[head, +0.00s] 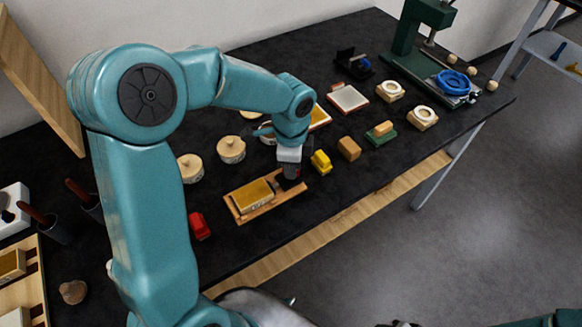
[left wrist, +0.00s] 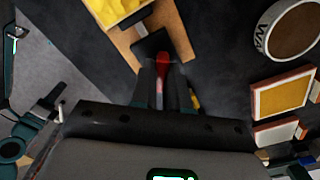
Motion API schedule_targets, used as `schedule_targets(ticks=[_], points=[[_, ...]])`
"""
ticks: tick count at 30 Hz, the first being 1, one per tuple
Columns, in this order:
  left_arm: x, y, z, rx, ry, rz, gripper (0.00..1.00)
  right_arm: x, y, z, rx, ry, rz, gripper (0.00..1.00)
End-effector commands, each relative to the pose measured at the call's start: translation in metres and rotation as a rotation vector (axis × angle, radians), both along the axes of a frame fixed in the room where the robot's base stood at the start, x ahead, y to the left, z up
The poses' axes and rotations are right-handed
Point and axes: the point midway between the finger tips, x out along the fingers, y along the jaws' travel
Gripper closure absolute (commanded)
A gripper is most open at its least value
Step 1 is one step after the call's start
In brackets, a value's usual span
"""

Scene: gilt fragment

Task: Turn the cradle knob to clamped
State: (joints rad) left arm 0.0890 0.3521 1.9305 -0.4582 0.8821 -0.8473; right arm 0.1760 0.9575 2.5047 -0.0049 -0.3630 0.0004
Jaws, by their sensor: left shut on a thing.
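The cradle (head: 270,208) is a long wooden tray near the front edge of the dark bench in the head view. A gilt fragment (head: 253,195) lies in its left part. My left gripper (head: 290,174) points down at the cradle's right end. In the left wrist view the cradle's wood (left wrist: 181,48) and the yellow fragment (left wrist: 112,8) show at the top. A red knob (left wrist: 162,72) shows between the fingers of my left gripper (left wrist: 164,86), which is shut on it. The fingers hide part of the knob, and I cannot read its setting. My right gripper is not seen.
A red block (head: 200,226) sits left of the cradle, a yellow block (head: 321,162) close to its right. Round wooden pots (head: 231,149) stand behind. A brown block (head: 348,148) and a green press (head: 410,45) are farther right. Bare bench lies in front.

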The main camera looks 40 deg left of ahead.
Motion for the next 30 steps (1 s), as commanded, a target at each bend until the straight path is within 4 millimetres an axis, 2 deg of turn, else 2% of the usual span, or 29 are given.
schedule_targets(ticks=[15, 21, 30], points=[[0.002, 0.001, 0.001, 0.000, -0.009, 0.451, 1.00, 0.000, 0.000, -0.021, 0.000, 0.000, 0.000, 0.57], [0.002, 0.001, 0.002, 0.001, -0.009, 0.568, 1.00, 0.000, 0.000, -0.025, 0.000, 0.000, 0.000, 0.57], [0.002, 0.001, 0.003, -0.001, -0.010, 0.654, 1.00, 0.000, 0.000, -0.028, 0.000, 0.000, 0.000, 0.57]])
